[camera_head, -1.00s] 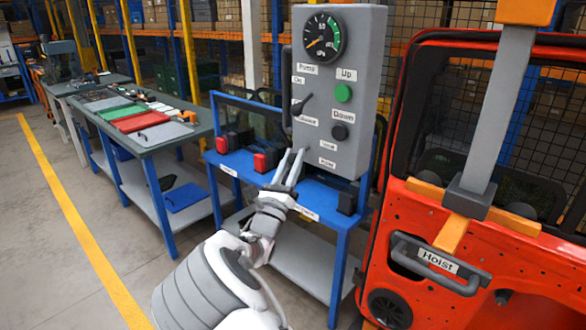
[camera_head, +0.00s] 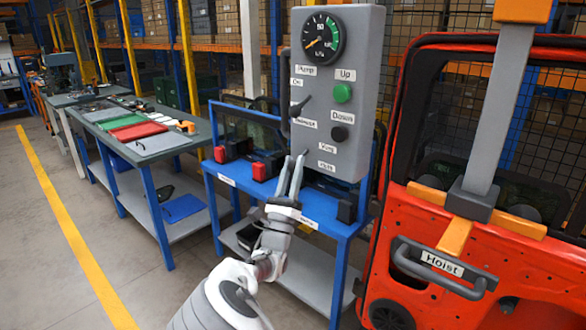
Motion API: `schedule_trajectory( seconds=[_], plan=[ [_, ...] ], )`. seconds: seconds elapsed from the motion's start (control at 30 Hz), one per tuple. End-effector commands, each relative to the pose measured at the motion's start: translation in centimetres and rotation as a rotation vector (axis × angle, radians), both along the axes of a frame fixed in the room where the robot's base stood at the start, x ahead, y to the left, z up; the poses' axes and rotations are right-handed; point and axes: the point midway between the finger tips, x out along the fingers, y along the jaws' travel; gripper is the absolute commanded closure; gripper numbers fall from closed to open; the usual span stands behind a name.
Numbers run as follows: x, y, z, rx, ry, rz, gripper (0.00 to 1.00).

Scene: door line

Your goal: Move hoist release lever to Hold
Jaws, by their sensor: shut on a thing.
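The grey hoist control panel (camera_head: 360,100) stands upright in the head view, with a gauge at its top. My gripper (camera_head: 297,158) is at the panel's lower left edge. Its fingers point up and are shut on the small release lever (camera_head: 306,152), most of which they hide. Two small labels sit right of the fingertips, one above the other; the lower label (camera_head: 326,166) seems to read Hold, but the print is blurred. The lever's exact angle cannot be told.
A black switch (camera_head: 298,106), a green button (camera_head: 343,93) and a black button (camera_head: 339,133) are higher on the panel. Red-and-black blocks (camera_head: 262,167) stand on the blue bench. An orange door (camera_head: 450,240) with a Hoist handle stands close at the right.

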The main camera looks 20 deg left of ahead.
Motion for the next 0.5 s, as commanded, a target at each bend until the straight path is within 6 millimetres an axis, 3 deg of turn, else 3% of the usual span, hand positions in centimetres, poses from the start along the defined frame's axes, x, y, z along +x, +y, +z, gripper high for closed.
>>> schedule_trajectory(
  seconds=[0.03,0.07,0.2,0.5],
  plan=[
    [0.00,0.00,-0.15,-0.002,0.002,0.000,1.00],
    [0.00,0.00,-0.15,-0.002,0.002,0.000,0.63],
    [0.00,0.00,-0.11,-0.001,0.001,0.000,0.39],
    [-0.06,-0.01,-0.12,-0.001,0.001,0.000,0.39]
  ],
)
